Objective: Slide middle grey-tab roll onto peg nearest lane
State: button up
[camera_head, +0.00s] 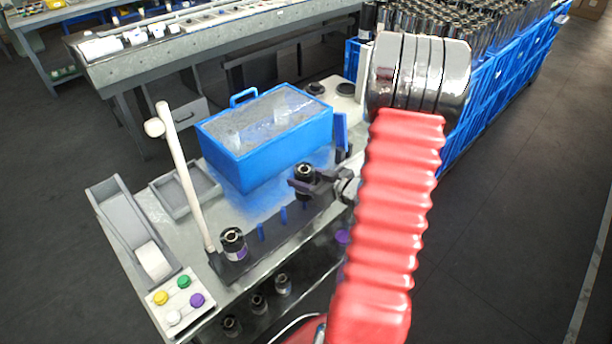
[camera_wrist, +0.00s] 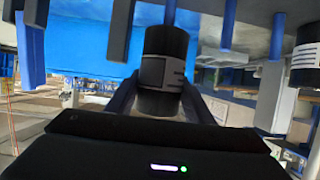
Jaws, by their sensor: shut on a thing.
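My gripper (camera_head: 308,184) is shut on a black roll (camera_head: 305,170) with a silver core, above the right part of the dark peg bar (camera_head: 245,262). In the wrist view this roll (camera_wrist: 163,45) stands between the fingers and shows a grey label band. Blue pegs (camera_head: 283,215) (camera_head: 261,232) stand bare on the bar. In the wrist view, pegs (camera_wrist: 119,28) point down from the top edge, and one lines up with the held roll. I cannot tell whether the roll is around that peg. Another roll (camera_head: 233,243) with a purple band sits at the bar's left end.
A white post (camera_head: 182,170) rises near the bar's left end. A blue bin (camera_head: 265,140) stands behind, with a shallow grey tray (camera_head: 185,190) left of it. A grey chute (camera_head: 125,225) and a button panel (camera_head: 178,298) are at left. Several rolls (camera_head: 258,302) stand below the bar.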

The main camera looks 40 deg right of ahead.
jog(key=shift+f, duration=1.8)
dwell(0.4)
jog(key=o, duration=1.3)
jog(key=shift+c, duration=0.2)
jog(key=shift+o, duration=0.6)
jog(key=shift+d, duration=0.1)
jog(key=shift+s+d, duration=0.1)
jog(key=shift+s, duration=0.05)
jog(key=v, duration=1.3)
jog(key=shift+s+a, duration=0.25)
jog(key=shift+a, duration=0.05)
